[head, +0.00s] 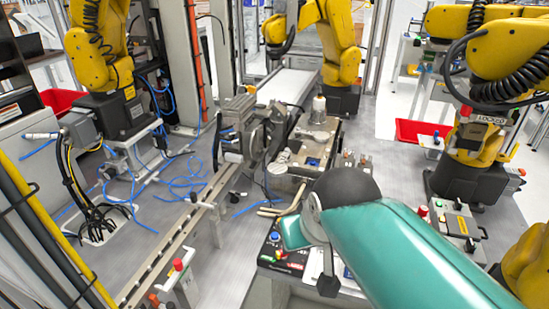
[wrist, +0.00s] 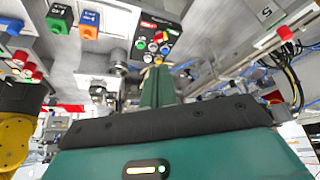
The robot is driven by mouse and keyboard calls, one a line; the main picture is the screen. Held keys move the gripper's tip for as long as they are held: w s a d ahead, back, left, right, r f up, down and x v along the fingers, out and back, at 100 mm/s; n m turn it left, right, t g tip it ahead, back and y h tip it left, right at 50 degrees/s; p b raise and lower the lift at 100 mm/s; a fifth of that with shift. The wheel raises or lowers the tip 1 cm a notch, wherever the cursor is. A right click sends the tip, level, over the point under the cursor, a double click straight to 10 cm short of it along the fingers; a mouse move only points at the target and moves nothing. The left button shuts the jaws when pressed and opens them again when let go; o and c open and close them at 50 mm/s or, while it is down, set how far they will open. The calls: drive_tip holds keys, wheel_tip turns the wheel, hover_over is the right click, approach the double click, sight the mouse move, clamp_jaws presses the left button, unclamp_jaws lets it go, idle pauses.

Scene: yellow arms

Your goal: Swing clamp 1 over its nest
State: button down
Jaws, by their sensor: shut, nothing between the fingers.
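In the head view, a metal fixture table (head: 318,140) with nests and clamp parts stands at the centre, beyond my arm. A silver cylindrical part (head: 318,108) stands upright on it. The parts are too small to tell which is clamp 1 or its nest. My gripper (wrist: 158,72) shows in the wrist view as a narrow teal piece beyond a black padded edge. It is shut and empty, apart from the clamps, with its tips towards a button panel (wrist: 154,42).
A dark button panel (head: 274,238) stands near my arm in the head view. A long metal rail (head: 170,250) runs along the left. Yellow robot arms (head: 495,70) stand around the cell.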

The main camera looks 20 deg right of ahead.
drive_tip(key=w+d+r+g, duration=0.1)
drive_tip(key=w+r, duration=0.3)
drive_tip(key=w, duration=0.6)
drive_tip(key=w+r, duration=0.3)
drive_tip(key=w, duration=0.7)
drive_tip(key=w+d+f, duration=0.1)
drive_tip(key=w+f, duration=0.1)
drive_tip(key=w, duration=0.7)
drive_tip(key=w+d+f+n, duration=0.1)
drive_tip(key=w+d+f, duration=0.1)
drive_tip(key=w, duration=0.8)
drive_tip(key=shift+w+d+f+g+y, duration=0.15)
drive_tip(key=shift+w+f+g+y, duration=0.15)
drive_tip(key=shift+f, duration=0.25)
drive_tip(key=shift+f, duration=0.1)
